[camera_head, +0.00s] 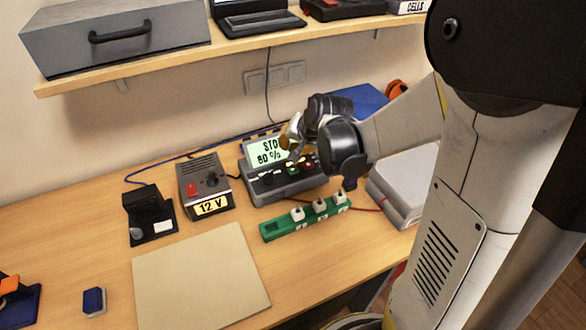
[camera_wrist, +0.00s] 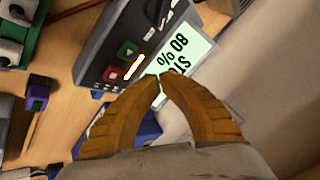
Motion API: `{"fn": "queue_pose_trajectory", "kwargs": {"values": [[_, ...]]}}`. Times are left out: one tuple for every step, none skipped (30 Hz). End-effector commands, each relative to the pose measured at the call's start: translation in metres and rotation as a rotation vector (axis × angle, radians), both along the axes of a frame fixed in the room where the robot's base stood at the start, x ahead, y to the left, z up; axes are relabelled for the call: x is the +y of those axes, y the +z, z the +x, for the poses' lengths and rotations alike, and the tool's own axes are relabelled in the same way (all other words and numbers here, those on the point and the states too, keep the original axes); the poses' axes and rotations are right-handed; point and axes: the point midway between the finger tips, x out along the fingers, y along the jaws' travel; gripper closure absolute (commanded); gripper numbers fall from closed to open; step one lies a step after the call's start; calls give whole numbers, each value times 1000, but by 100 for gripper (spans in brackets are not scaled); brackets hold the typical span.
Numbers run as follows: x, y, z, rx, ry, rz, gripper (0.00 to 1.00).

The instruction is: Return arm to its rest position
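My arm reaches in from the right in the head view. My gripper (camera_head: 290,136) is in front of the display of the grey control box (camera_head: 287,186). In the wrist view my gripper (camera_wrist: 160,82) shows two orange-brown fingers with their tips together and nothing seen between them. The control box (camera_wrist: 112,42) lies beyond the fingers, with green and red buttons and a lit screen (camera_wrist: 187,45). The screen reads "80 %" under letters starting "STO", partly hidden by my gripper.
A green strip (camera_head: 275,233) with several white plugs lies in front of the box. A 12 V supply (camera_head: 204,184) and black stand (camera_head: 150,214) are to the left. A beige mat (camera_head: 200,278) is bare. A shelf (camera_head: 210,58) overhangs the table's back.

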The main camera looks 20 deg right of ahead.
Motion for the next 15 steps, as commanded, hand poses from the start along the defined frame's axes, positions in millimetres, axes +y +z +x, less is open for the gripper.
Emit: {"fn": "queue_pose_trajectory", "kwargs": {"values": [[0,0,0,0,0,0,100],[0,0,0,0,0,0,100],[0,0,0,0,0,0,100],[0,0,0,0,0,0,100],[0,0,0,0,0,0,100],[0,0,0,0,0,0,100],[0,0,0,0,0,0,100],[0,0,0,0,0,0,100],[0,0,0,0,0,0,100],[0,0,0,0,1,-1,100],[1,1,-1,0,2,-2,100],[2,3,-3,0,8,-7,100],[4,6,-5,1,15,-12,100],[6,9,-9,1,24,-20,100],[11,14,-15,1,42,-35,100]]}}
